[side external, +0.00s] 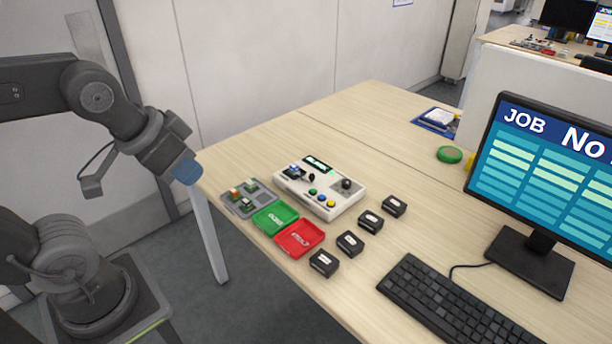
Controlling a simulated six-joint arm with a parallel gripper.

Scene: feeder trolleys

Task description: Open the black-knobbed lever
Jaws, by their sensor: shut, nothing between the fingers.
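A light grey control box (325,203) stands on the table in the side external view. A small upright black-topped lever (311,177) stands near its middle, behind the coloured buttons. A larger round black knob (347,184) is at its right end; from here I cannot tell how either is turned. My gripper (186,171) is at the blue-tipped end of my arm, left of the table edge and above it. It is shut and empty, well apart from the box. Its fingers do not show clearly.
A grey tray of small parts (234,204), a green tray (267,225) and a red tray (290,247) lie in front of the box. Several black blocks (350,244) stand to its right. A keyboard (455,305) and monitor (545,180) are further right.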

